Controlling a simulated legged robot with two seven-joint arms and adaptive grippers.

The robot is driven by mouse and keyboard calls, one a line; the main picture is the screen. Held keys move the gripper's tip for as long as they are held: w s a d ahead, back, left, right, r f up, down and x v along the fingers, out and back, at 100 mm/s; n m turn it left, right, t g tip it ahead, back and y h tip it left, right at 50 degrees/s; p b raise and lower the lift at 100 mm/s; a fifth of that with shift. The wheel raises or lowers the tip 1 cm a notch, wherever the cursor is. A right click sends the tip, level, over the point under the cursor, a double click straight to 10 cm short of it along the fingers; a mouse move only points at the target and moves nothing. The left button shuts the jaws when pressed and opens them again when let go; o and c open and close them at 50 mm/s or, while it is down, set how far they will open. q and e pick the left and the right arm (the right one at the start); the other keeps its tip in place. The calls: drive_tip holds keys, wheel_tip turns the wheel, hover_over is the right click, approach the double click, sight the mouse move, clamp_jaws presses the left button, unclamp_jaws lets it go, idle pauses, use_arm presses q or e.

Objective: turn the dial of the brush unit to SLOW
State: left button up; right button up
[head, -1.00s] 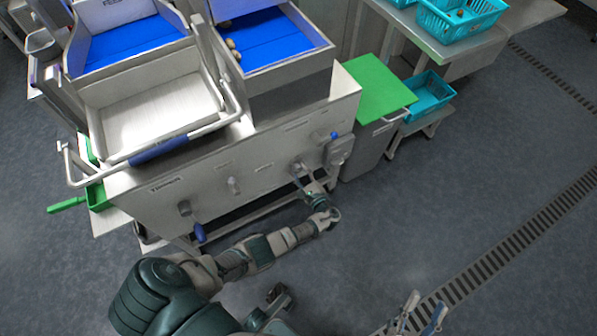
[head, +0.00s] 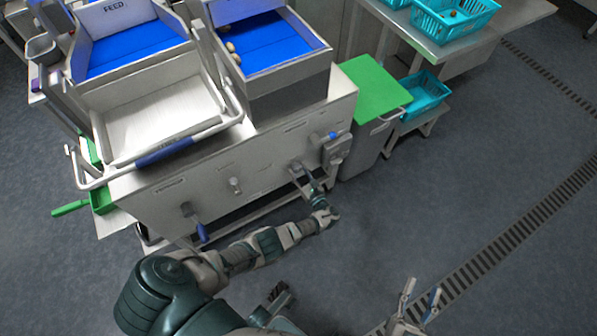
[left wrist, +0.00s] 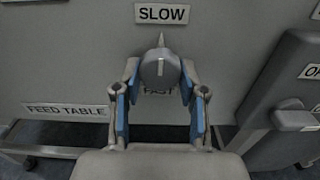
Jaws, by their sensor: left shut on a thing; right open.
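The dial (left wrist: 160,70) of the brush unit is a grey round knob on the grey front panel. Its pointed tip and white mark point up at the SLOW label (left wrist: 162,14). The FAST label (left wrist: 158,91) below it is partly hidden by the knob. My left gripper (left wrist: 160,88) is shut on the dial, with a blue pad on each side. In the head view my left gripper (head: 307,180) is at the panel, where the dial (head: 296,166) shows only small. My right gripper (head: 423,300) is open and empty over the floor.
A switch box (head: 336,150) stands out from the panel just right of the dial; its lever (left wrist: 294,119) shows in the left wrist view. A FEED TABLE label (left wrist: 65,110) is at left. A blue handle (head: 202,232) hangs further left. The floor at right is clear.

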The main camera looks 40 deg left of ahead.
use_arm(q)
drive_tip(key=shift+d+f, duration=0.15)
drive_tip(key=shift+f, duration=0.05)
drive_tip(key=o, duration=0.9)
drive_tip(key=shift+o, duration=1.2)
drive_tip(key=shift+w+f, duration=0.1)
drive_tip(key=shift+d, duration=0.1)
drive_tip(key=v, duration=1.1)
drive_tip(key=shift+s+d, duration=0.2)
drive_tip(key=shift+d, duration=0.1)
